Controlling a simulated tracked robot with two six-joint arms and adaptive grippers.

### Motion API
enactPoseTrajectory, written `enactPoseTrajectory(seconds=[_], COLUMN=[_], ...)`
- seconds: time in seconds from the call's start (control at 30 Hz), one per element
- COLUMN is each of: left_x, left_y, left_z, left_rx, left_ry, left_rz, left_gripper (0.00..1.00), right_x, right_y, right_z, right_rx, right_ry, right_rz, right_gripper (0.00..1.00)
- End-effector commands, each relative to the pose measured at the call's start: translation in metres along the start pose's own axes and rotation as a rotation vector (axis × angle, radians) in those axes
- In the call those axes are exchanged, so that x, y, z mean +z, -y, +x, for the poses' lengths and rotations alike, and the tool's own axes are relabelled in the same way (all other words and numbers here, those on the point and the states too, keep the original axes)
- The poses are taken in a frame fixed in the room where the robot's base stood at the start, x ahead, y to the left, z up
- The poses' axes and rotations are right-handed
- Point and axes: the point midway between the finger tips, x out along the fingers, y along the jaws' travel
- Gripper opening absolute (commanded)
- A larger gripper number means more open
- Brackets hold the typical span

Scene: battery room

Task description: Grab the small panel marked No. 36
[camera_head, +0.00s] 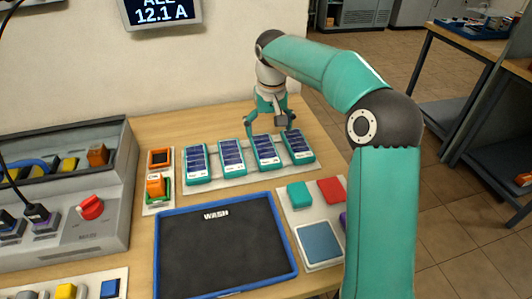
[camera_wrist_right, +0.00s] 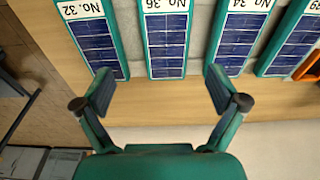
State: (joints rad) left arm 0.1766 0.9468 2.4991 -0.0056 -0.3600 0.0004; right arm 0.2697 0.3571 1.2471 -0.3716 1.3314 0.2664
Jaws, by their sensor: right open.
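The small panel marked No. 36 is a teal-framed blue solar panel with a white label; it lies third from the left in the row in the head view (camera_head: 266,152) and between the fingers' line in the right wrist view (camera_wrist_right: 166,45). My right gripper (camera_head: 270,124) is open and empty above the far end of this panel; in the right wrist view (camera_wrist_right: 160,90) its fingers spread to either side of the panel's near end, apart from it. My left gripper is not in view.
Similar panels flank it: No. 32 (camera_wrist_right: 94,40) and No. 34 (camera_wrist_right: 238,40), with another beyond No. 34 (camera_wrist_right: 290,45). A blue-rimmed WASH mat (camera_head: 160,262) lies in front.

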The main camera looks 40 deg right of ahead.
Motion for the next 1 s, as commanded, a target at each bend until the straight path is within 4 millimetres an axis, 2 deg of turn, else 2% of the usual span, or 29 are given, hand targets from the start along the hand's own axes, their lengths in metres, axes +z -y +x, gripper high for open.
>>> enactPoseTrajectory(seconds=[0.1, 0.27, 0.6, 0.9, 1.0], left_x=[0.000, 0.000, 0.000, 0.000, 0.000], left_y=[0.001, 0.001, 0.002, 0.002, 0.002], left_z=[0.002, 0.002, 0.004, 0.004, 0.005], left_rx=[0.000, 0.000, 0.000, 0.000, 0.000], left_ry=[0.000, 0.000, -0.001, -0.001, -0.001], left_rz=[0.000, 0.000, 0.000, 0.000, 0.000], left_gripper=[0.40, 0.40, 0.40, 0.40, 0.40], right_x=[0.000, 0.000, 0.001, 0.001, 0.001], right_y=[0.001, 0.003, 0.009, 0.009, 0.009], right_z=[0.013, 0.021, 0.063, 0.068, 0.068], right_rx=[0.000, 0.000, 0.000, -0.001, -0.001], right_ry=[0.001, 0.001, 0.003, 0.000, 0.000], right_rz=[-0.002, -0.003, -0.003, -0.002, -0.002], right_gripper=[0.96, 0.96, 0.96, 0.96, 0.79])
